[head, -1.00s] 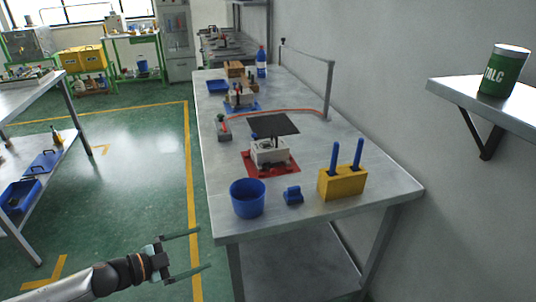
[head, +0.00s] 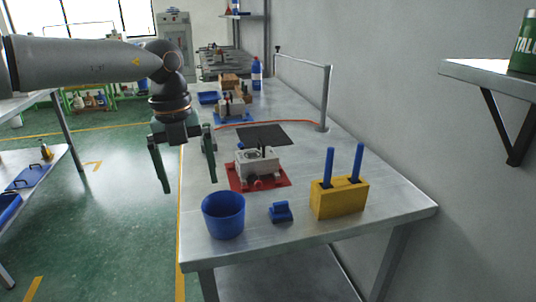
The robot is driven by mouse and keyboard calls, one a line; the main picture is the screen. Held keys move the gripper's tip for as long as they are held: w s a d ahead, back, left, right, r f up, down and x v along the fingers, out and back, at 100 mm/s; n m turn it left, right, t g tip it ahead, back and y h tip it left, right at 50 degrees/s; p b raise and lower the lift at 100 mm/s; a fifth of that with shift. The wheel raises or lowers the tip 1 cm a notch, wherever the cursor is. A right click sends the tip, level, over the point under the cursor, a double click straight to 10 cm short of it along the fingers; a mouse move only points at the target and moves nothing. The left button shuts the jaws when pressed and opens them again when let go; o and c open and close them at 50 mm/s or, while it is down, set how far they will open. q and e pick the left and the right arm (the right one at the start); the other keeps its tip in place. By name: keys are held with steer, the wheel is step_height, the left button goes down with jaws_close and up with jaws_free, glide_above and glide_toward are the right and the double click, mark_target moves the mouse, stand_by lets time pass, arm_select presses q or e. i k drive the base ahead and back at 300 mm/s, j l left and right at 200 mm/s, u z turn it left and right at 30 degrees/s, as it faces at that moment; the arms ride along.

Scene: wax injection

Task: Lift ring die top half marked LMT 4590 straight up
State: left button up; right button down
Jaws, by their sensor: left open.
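A pale block-shaped die (head: 257,165) sits on a red mat (head: 282,180) near the middle of the bench. Its marking is too small to read, and I cannot make out a seam between halves. A dark flat plate (head: 263,135) shows just behind and above it; a thin dark post stands by it. My left gripper (head: 188,183) points down with its fingers apart and empty, at the bench's left edge, left of the die and clear of it. My right gripper is not in view.
On the bench (head: 325,226), a blue cup (head: 223,216), a small blue item (head: 280,212) and a yellow holder (head: 340,198) with blue rods stand in front. A blue mat (head: 233,118) with another die lies behind. A grey post frame (head: 325,98) stands at the right.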

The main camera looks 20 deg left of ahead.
mark_target(263, 156)
steer(key=i, duration=1.15)
